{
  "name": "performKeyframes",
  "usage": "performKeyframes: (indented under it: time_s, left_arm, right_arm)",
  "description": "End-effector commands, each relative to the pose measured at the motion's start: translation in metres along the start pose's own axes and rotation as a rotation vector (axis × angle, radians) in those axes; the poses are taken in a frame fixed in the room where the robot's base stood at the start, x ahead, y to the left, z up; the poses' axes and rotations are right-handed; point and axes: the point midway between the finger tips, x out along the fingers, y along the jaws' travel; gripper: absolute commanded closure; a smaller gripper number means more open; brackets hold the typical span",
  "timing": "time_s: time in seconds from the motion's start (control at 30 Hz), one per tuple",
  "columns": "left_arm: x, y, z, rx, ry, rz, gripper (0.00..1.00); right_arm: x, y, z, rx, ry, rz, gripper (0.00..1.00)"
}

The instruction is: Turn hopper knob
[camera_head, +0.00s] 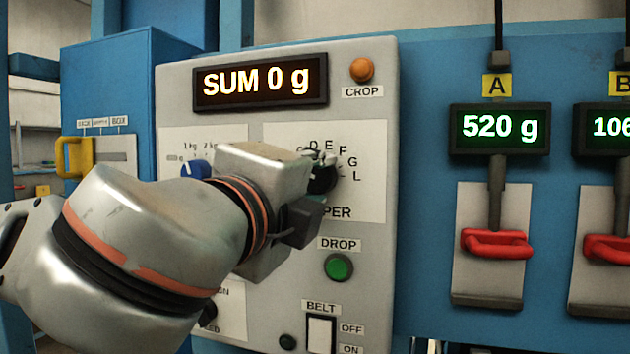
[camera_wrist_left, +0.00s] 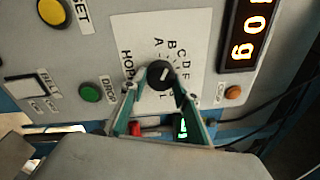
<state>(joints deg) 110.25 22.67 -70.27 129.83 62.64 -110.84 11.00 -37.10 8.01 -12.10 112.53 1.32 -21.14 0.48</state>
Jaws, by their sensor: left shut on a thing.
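The hopper knob (camera_head: 323,180) is a round black knob on the grey control panel, amid a ring of letters; D, E, F, G and L show in the head view. In the left wrist view the knob (camera_wrist_left: 160,74) has a white pointer mark, and letters A to E show beside it. My left gripper (camera_head: 312,186) comes in from the left and covers part of the dial. Its fingers (camera_wrist_left: 160,88) are shut on the knob, one on each side. Which letter the pointer marks I cannot tell. My right gripper is in neither view.
The panel's display (camera_head: 260,82) reads SUM 0 g. A green DROP button (camera_head: 338,267), a BELT switch (camera_head: 320,335), an orange CROP button (camera_head: 361,69) and a blue knob (camera_head: 194,170) are close by. Red handles (camera_head: 497,244) hang under the scale displays at right.

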Motion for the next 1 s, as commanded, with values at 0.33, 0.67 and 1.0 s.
performKeyframes:
  time_s: [0.33,0.67,1.0]
  left_arm:
    - [0.0,-0.001,0.001,0.0,-0.003,-0.002,0.57]
    - [0.0,0.0,0.0,0.001,-0.001,-0.001,0.53]
    - [-0.04,-0.002,0.0,0.002,0.0,-0.004,0.53]
  right_arm:
    - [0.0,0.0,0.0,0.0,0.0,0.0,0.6]
    - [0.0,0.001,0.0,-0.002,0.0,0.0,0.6]
    - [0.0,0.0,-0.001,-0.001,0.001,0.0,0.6]
